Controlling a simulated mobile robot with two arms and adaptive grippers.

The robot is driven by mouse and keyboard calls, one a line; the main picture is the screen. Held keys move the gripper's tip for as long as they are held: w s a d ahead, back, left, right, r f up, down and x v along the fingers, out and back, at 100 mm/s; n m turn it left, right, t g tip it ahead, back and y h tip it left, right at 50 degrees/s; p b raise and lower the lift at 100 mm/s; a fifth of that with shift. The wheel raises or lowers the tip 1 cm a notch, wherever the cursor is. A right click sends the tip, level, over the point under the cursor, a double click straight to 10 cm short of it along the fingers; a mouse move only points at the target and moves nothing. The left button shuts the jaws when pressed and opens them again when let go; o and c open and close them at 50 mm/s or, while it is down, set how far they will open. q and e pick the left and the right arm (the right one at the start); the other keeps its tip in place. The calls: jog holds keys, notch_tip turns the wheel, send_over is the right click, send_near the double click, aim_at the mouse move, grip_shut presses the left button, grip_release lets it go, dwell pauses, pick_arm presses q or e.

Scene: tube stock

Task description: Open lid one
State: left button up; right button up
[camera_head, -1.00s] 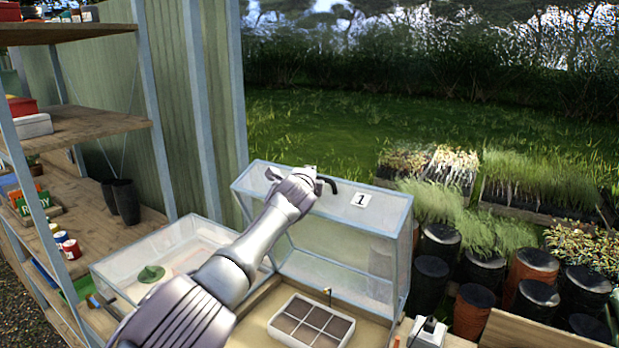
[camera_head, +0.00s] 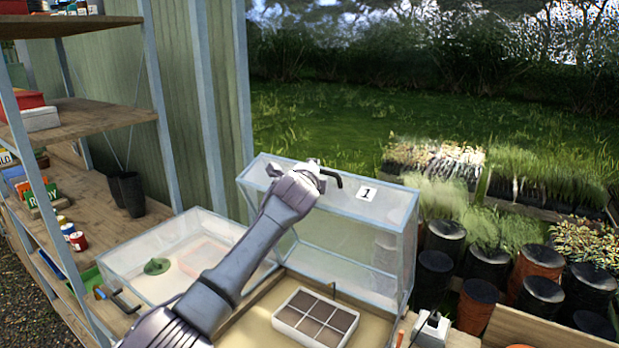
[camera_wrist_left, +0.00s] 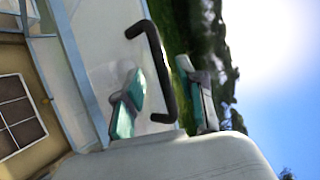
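Lid one (camera_head: 345,225) is a clear lid with a white "1" label (camera_head: 367,193); it stands raised and upright at the back of its box. Its black handle (camera_head: 333,179) is on the upper edge, and it also shows in the left wrist view (camera_wrist_left: 160,70). My left gripper (camera_head: 318,172) is at the handle. In the left wrist view its teal-padded fingers (camera_wrist_left: 165,100) stand apart, one on each side of the handle's lower end, with gaps visible. My right gripper is not in view.
A white divided tray (camera_head: 316,318) sits in the box below the lid. A second clear-lidded box (camera_head: 180,255), closed, stands to the left. Wooden shelves (camera_head: 75,125) are further left, and dark and terracotta pots (camera_head: 490,262) are on the right.

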pick_arm(q)
jog(key=v, duration=0.4)
jog(key=shift+s+f, duration=0.1)
dwell(0.3)
